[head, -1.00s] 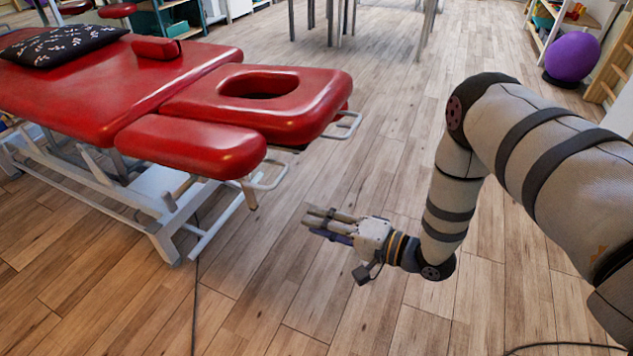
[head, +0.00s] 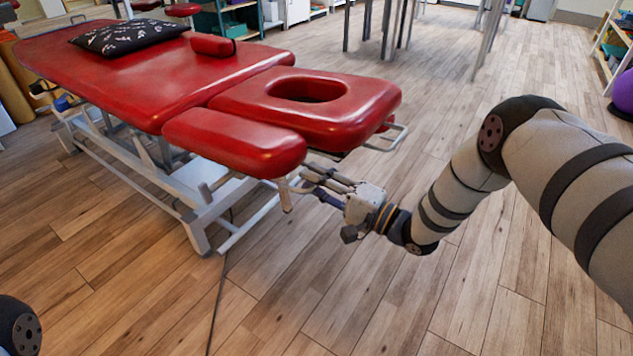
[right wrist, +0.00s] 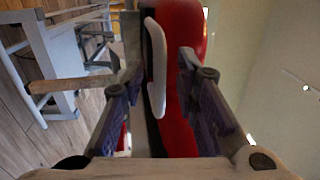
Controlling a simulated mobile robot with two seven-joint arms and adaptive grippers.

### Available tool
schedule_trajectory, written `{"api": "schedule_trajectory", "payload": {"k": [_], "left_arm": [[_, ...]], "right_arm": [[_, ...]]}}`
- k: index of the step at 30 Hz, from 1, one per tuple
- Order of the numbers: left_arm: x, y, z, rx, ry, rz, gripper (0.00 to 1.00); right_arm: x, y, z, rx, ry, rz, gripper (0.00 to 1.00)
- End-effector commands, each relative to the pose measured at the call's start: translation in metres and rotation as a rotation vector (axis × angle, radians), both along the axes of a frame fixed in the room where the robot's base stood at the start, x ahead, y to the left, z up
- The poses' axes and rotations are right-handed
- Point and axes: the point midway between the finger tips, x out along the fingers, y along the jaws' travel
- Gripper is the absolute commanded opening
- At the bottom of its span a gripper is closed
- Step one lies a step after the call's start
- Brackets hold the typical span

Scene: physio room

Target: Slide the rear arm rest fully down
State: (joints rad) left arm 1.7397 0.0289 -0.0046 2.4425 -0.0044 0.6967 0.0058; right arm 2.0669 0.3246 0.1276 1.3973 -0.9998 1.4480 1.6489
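The red treatment table (head: 130,80) carries a padded red arm rest (head: 235,145) on its near side, beside the headrest with the oval face hole (head: 345,115). The arm rest sits a little below the headrest. A pale metal loop handle (right wrist: 156,65) is at its end. My right gripper (head: 318,182) is at this handle, below the arm rest's end. In the right wrist view, its two fingers (right wrist: 160,75) are apart, with the handle between them and red padding beyond. I cannot tell whether they touch it. My left gripper is out of view.
Another metal loop (head: 392,140) sticks out on the headrest's far side. The white table frame (head: 205,195) stands below, with a cable (head: 218,305) on the floor. Grey legs (head: 385,30) stand at the back.

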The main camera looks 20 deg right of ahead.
Motion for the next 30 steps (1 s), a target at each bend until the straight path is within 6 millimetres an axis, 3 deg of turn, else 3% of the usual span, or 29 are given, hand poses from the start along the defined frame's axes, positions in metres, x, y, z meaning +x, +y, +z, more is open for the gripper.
{"api": "schedule_trajectory", "payload": {"k": [4,7,8,20,26,30], "left_arm": [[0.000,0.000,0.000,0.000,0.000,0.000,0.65],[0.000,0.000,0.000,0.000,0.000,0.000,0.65],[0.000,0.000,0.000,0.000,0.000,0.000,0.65],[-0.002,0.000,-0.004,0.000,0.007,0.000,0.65],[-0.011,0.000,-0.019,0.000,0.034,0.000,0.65],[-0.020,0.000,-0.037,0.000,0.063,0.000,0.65]], "right_arm": [[0.000,0.000,0.000,0.000,0.000,0.000,0.26],[0.000,0.000,0.000,0.000,0.000,0.000,0.03],[0.000,0.000,0.000,0.000,0.000,0.000,0.00],[-0.001,-0.001,-0.007,0.000,0.002,0.000,0.00],[-0.004,-0.002,-0.035,-0.003,0.010,-0.001,0.00],[-0.007,-0.005,-0.066,-0.004,0.015,-0.002,0.00]]}}
